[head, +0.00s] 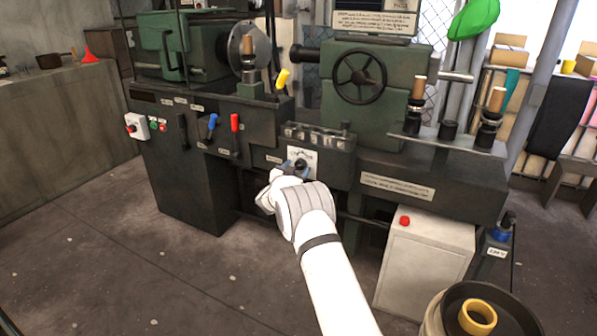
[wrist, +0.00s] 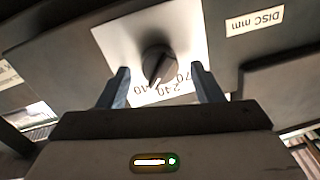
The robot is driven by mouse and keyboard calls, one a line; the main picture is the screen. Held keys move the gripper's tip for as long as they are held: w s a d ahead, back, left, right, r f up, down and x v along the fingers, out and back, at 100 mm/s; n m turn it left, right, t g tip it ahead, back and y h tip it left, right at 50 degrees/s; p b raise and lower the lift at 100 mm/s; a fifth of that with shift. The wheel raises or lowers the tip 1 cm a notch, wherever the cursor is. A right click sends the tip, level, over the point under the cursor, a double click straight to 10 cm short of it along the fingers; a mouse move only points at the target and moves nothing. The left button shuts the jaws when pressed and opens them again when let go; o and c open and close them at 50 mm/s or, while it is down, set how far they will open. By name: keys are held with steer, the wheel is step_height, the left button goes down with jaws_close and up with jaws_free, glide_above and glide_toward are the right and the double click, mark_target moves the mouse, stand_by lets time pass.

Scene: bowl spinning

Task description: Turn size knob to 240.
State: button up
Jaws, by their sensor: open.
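The size knob (wrist: 158,63) is a dark round knob on a white dial plate (wrist: 190,25) on the lathe's front. In the wrist view the plate's numbers appear upside down, with 240 readable near the knob and other figures partly hidden. A light line on the knob slants toward the lower left of that view; I cannot tell exactly which number it marks. My gripper (wrist: 162,78) is open, with one finger on each side of the knob and visible gaps to it. In the head view my gripper (head: 287,172) is at the dial plate (head: 303,154), partly covering it.
A "DISC mm" label (wrist: 255,20) is beside the plate. Blue (head: 212,122) and red (head: 235,122) levers stand left of the dial. A row of small controls (head: 315,136) sits just above it. A white cabinet (head: 428,262) stands lower right; the floor at left is clear.

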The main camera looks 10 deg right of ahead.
steer(key=shift+w+d, duration=0.25)
steer(key=shift+w, duration=0.1)
steer(key=shift+c, duration=0.2)
steer(key=shift+d, duration=0.1)
steer(key=c, duration=1)
steer(key=shift+o, duration=0.2)
